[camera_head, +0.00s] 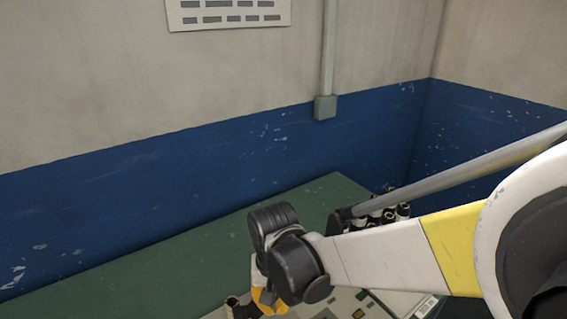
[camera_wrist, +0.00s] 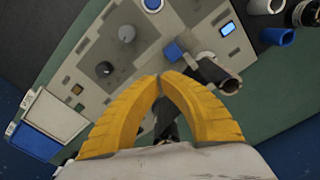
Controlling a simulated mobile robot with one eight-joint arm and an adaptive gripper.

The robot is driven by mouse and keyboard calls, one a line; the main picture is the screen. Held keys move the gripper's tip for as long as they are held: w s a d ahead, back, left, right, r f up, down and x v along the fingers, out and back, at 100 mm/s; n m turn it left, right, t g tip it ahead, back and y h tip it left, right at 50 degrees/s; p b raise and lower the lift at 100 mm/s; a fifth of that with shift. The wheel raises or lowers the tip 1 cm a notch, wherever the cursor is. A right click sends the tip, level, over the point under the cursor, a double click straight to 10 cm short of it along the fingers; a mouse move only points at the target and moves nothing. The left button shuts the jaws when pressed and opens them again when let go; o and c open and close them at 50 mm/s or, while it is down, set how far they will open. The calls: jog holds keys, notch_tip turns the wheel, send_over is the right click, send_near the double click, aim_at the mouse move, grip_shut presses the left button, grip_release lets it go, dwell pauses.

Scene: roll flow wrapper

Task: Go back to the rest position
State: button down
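My gripper (camera_wrist: 160,76) has two yellow fingers whose tips meet in the wrist view, with nothing visible held between the tips. A dark part shows through the gap behind them, seemingly below on the machine. In the head view my gripper (camera_head: 266,300) points down over the machine (camera_head: 348,304), and its fingertips are not clearly visible. In the wrist view the pale grey machine panel (camera_wrist: 105,45) lies below the fingers, with knobs and a small lit screen (camera_wrist: 228,28). A dark tube-like roll (camera_wrist: 222,76) sits just right of the fingertips; I cannot tell whether they touch.
The green table (camera_head: 180,268) is bare at left. Several dark and white rolls (camera_head: 403,211) stand behind my arm. The wrist view shows a blue cup-like piece (camera_wrist: 277,37) at upper right and a white-and-blue tray (camera_wrist: 54,114) at left. A blue-and-grey wall (camera_head: 130,185) stands behind the table.

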jog(key=s+d+r+t, duration=0.3)
jog(key=d+r, duration=0.3)
jog(key=d, duration=0.4)
jog(key=s+d+r+t, duration=0.3)
jog(key=d+r, duration=0.4)
jog(key=d, duration=0.3)
jog(key=shift+d+m+t, duration=0.3)
jog(key=shift+m+t, duration=0.1)
jog(key=shift+t, duration=0.1)
